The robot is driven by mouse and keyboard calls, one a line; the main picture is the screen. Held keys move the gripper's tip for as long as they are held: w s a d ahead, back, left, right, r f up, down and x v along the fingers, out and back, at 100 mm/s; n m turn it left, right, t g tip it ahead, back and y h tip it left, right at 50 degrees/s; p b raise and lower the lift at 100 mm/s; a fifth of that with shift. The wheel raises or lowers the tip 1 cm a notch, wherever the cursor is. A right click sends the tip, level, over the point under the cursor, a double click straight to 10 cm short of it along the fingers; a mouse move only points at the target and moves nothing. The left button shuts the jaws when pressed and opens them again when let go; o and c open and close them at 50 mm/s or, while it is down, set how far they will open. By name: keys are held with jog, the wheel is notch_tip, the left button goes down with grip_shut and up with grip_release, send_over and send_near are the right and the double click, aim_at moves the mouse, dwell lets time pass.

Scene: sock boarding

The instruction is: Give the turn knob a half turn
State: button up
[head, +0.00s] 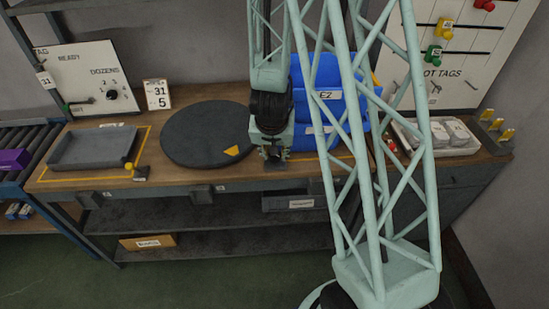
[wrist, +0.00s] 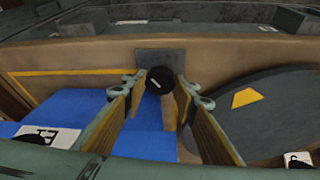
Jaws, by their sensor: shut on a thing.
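The turn knob (wrist: 161,76), round and black with a short slanted white mark, sits by a dark grey plate near the bench's front edge. My gripper (wrist: 160,84) is shut on the knob, one finger on each side of it in the wrist view. In the head view my gripper (head: 273,154) points down between the turntable and the blue bin, and the dark plate (head: 276,167) shows just below it. The knob itself is largely hidden there by my gripper.
The round dark turntable (head: 195,135) with a yellow mark lies close to the left. The blue bin (head: 318,80) stands close behind and right. A grey tray (head: 92,148) is at the far left, a white tray (head: 462,148) at the right. Another black dial (head: 111,95) is on the DOZENS board.

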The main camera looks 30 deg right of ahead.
jog(key=shift+d+n+t+y+b, duration=0.1)
jog(key=shift+n+t+y+b, duration=0.3)
jog(key=shift+n+b, duration=1.1)
jog(key=shift+n+y, duration=0.4)
jog(key=shift+n, duration=0.4)
jog(key=shift+d+r+n+y+p, duration=0.15)
jog(key=shift+n+y+p, duration=0.45)
jog(key=shift+n+p, duration=0.9)
jog(key=shift+n+y+p, duration=0.4)
jog(key=shift+n+p, duration=0.6)
jog(key=shift+p, duration=0.55)
jog(key=o, duration=0.8)
jog(key=shift+o, duration=0.2)
jog(key=v, duration=1.1)
jog(key=shift+s+r, duration=0.2)
jog(key=shift+r, duration=0.1)
